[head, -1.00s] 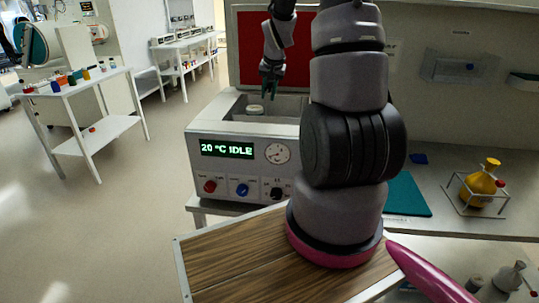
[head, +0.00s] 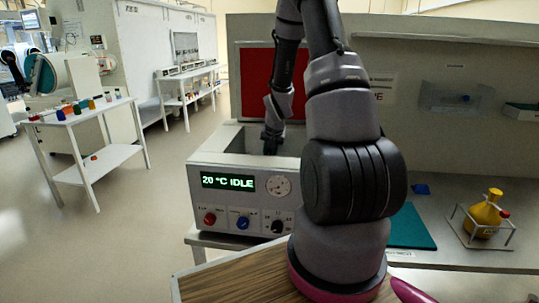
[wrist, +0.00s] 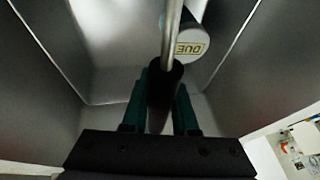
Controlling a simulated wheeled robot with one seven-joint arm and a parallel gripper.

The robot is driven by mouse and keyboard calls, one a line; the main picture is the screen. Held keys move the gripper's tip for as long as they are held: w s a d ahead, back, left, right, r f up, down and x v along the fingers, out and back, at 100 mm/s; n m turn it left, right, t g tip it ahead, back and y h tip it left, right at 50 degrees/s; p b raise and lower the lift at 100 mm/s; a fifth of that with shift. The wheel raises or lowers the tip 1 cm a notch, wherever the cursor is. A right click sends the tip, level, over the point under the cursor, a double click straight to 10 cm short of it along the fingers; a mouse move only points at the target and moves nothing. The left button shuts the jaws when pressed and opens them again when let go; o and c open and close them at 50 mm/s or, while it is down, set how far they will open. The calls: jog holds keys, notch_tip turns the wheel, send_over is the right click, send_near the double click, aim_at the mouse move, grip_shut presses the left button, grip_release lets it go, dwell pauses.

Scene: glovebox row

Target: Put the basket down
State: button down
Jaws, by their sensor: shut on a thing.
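My gripper (head: 271,143) reaches down into the open tank of the white bath unit (head: 207,160), whose display reads 20 °C IDLE. In the wrist view my gripper (wrist: 161,92) has its green fingers shut on a dark grip (wrist: 164,80) with a thin metal rod (wrist: 172,32) running from it. I take this to be the basket's handle; the basket's body is not clearly visible. A pale round-topped container (wrist: 192,44) with a label reading "DUE" lies beside the rod. Whether the basket touches the tank floor cannot be told.
The tank's grey walls (wrist: 45,65) stand close on both sides of the gripper. A red panel (head: 255,78) is behind the unit. On the bench to the right are a teal mat (head: 412,232) and a yellow flask (head: 486,212) in a wire stand.

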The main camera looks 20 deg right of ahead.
jog(key=c, duration=0.7)
grip_release()
jog(key=shift+f, duration=0.1)
jog(key=w+a+v, duration=0.1)
jog(key=a+v, duration=0.2)
jog(key=v, duration=1.9)
jog(key=s+a+r+n+y, duration=0.1)
jog(key=s+a+r, duration=0.2)
jog(key=s, duration=0.3)
jog(key=s+a+r+n+t+y, duration=0.1)
jog(key=s+a+r, duration=0.3)
jog(key=s+r, duration=0.2)
jog(key=s+a+r+n+t+y, duration=0.1)
jog(key=s+a+r, duration=0.3)
jog(key=s, duration=0.3)
jog(key=shift+s+r, duration=0.1)
jog(key=shift+r, duration=0.6)
